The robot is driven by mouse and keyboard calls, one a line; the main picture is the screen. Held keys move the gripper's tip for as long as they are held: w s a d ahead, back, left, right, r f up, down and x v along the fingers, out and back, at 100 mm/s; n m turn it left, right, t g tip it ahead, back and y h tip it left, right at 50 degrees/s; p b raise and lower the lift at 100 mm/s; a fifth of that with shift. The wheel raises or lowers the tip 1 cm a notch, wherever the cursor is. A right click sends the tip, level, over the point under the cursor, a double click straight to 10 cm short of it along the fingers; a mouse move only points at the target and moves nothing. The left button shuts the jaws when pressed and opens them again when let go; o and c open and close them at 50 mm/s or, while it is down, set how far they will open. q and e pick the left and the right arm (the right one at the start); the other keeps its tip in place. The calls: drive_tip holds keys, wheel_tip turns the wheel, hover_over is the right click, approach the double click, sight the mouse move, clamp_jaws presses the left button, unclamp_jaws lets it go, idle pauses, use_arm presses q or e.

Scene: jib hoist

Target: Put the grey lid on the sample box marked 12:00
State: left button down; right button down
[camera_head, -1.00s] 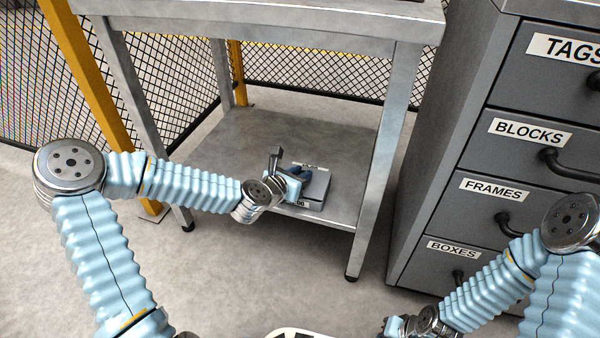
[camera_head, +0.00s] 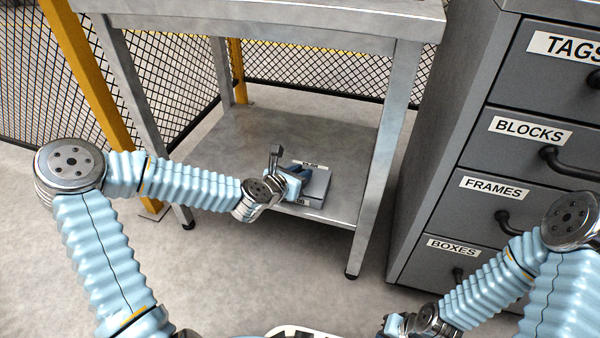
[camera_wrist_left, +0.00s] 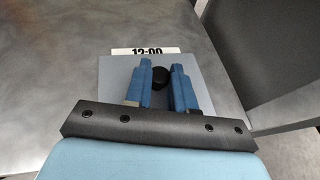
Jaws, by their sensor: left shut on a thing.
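The sample box (camera_head: 324,201) stands on the lower shelf of the metal table, near its front edge. A white label (camera_wrist_left: 145,51) reading 12:00 shows beyond the lid in the left wrist view. The grey lid (camera_wrist_left: 200,68) is a flat square plate with a black knob (camera_wrist_left: 158,77); it also shows in the head view (camera_head: 319,182), over the box. My left gripper (camera_head: 298,172) is shut on the lid's knob, its blue fingers on either side. Whether the lid touches the box rim all round cannot be told. My right gripper (camera_head: 394,325) is at the bottom edge, its jaws unclear.
The lower shelf (camera_head: 235,145) is bare around the box. The table top is above it, and a table leg (camera_head: 380,160) stands right of the box. A grey drawer cabinet (camera_head: 450,150) is at the right. Mesh fencing (camera_head: 310,72) runs behind.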

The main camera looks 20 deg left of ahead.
use_arm(q)
drive_tip(key=shift+f, duration=0.2)
idle(0.6)
drive_tip(key=c, duration=0.9)
unclamp_jaws()
wheel_tip(320, 180, up, 7)
drive_tip(key=p, duration=0.6)
